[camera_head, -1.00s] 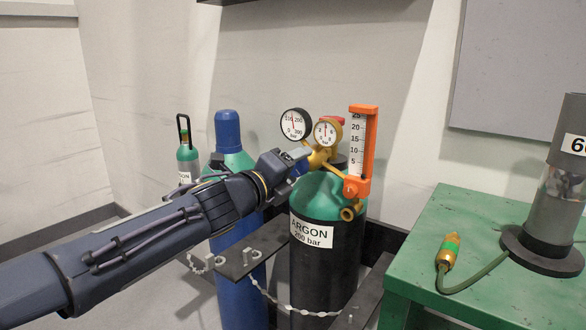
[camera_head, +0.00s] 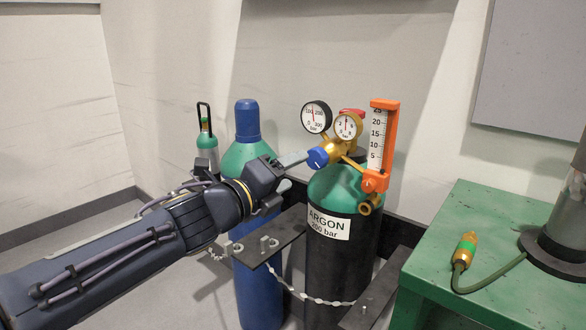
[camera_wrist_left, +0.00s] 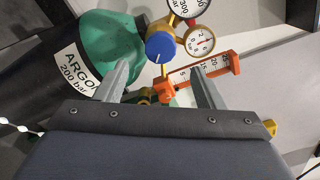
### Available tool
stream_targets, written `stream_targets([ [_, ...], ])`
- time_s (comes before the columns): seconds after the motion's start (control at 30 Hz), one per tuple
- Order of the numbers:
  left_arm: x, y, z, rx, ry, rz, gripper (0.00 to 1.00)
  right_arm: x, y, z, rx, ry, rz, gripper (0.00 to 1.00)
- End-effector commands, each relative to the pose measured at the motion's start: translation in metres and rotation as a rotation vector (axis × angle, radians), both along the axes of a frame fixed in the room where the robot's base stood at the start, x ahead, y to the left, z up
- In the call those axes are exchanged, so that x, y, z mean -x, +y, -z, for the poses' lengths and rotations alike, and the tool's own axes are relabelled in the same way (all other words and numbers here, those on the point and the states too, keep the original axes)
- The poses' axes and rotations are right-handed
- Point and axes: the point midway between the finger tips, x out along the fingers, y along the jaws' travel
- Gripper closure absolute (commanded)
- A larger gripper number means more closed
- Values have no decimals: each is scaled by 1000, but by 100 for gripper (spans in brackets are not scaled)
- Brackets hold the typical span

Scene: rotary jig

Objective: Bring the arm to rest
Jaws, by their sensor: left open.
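My left arm reaches in from the left in the head view. Its gripper (camera_head: 292,160) is just left of the blue regulator knob (camera_head: 318,157). In the left wrist view the gripper (camera_wrist_left: 160,88) has its two fingers spread with nothing held between them. The blue knob (camera_wrist_left: 160,46) shows beyond the fingertips, apart from them. The knob belongs to a brass regulator with two round gauges (camera_head: 346,126) on the argon cylinder (camera_head: 328,255), which is black with a green shoulder. An orange-framed flow scale (camera_head: 378,145) stands upright beside the regulator. My right gripper is not in view.
A blue cylinder (camera_head: 257,285) with a green shoulder stands behind my arm. A chain (camera_head: 315,299) hangs across the argon cylinder. A small green cylinder (camera_head: 206,142) is at the back. A green table (camera_head: 500,215) on the right carries a brass-ended hose (camera_head: 464,252).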

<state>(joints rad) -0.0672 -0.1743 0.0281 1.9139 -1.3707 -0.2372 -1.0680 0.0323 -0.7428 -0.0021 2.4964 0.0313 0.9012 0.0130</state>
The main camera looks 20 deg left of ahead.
Motion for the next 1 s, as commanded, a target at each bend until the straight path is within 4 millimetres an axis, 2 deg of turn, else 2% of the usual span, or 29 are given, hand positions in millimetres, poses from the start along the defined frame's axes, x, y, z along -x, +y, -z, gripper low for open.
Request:
stream_targets([
  [0.33,0,1,1,10,5,-5,37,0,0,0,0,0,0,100],
  [0.47,10,22,13,174,94,-103,37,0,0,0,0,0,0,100],
  [0.57,36,56,45,496,265,-282,37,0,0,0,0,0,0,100],
  [0.63,65,75,83,785,419,-437,37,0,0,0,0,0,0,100],
  [0.7,98,83,123,1061,570,-585,37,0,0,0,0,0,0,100],
  [0.8,141,78,170,1371,751,-756,37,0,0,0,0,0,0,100],
  [0.9,177,64,203,1600,897,-893,37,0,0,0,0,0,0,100],
  [1.0,208,47,228,1779,1025,-1007,37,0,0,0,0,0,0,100],
])
